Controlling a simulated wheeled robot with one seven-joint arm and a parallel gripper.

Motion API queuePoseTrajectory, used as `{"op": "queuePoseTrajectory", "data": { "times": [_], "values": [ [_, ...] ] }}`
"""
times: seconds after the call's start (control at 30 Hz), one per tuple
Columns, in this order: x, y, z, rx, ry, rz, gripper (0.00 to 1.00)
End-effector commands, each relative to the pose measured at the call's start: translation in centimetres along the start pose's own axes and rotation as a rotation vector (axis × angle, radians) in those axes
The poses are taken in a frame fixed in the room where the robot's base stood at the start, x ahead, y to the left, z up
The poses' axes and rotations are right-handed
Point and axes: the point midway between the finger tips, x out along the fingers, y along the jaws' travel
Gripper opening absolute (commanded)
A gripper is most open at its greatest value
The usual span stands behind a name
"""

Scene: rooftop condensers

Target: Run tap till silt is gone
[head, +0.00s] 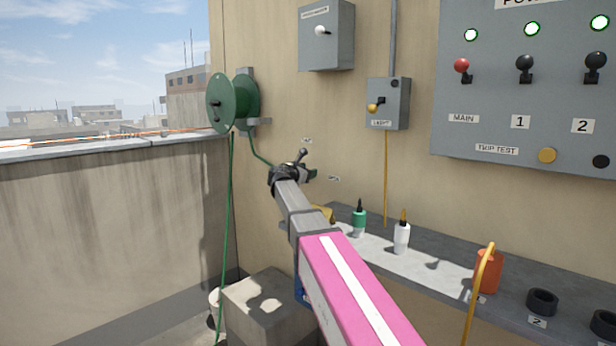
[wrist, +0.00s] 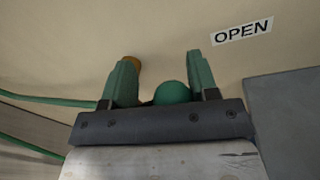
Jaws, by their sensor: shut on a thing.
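My gripper (wrist: 160,88) is at the wall, its two green fingers on either side of a rounded green piece, the tap handle (wrist: 173,92). A bit of brass (wrist: 133,66) shows behind the left finger. In the head view my gripper (head: 308,174) is beside the wall below the hose reel, and my wrist hides most of the tap. An "OPEN" label (wrist: 242,32) is on the wall, upper right in the wrist view. A green hose (head: 229,230) hangs down to a white bucket (head: 214,298), mostly hidden by a concrete block. No water or silt is visible.
A green hose reel (head: 232,102) is mounted on the wall. A shelf (head: 380,262) at right holds a green bottle (head: 359,221), a white bottle (head: 401,239), an orange container (head: 488,272) and black rings. The concrete block (head: 262,305) stands below my arm. A switch panel (head: 530,120) is at upper right.

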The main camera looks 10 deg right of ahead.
Motion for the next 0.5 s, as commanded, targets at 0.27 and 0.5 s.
{"op": "queuePoseTrajectory", "data": {
  "times": [0.27,0.5],
  "values": [
    [0.1,1.5,1.3,-0.267,0.034,-0.022,0.11],
    [0.1,3.2,2.2,-0.493,0.060,-0.037,0.11]
  ]
}}
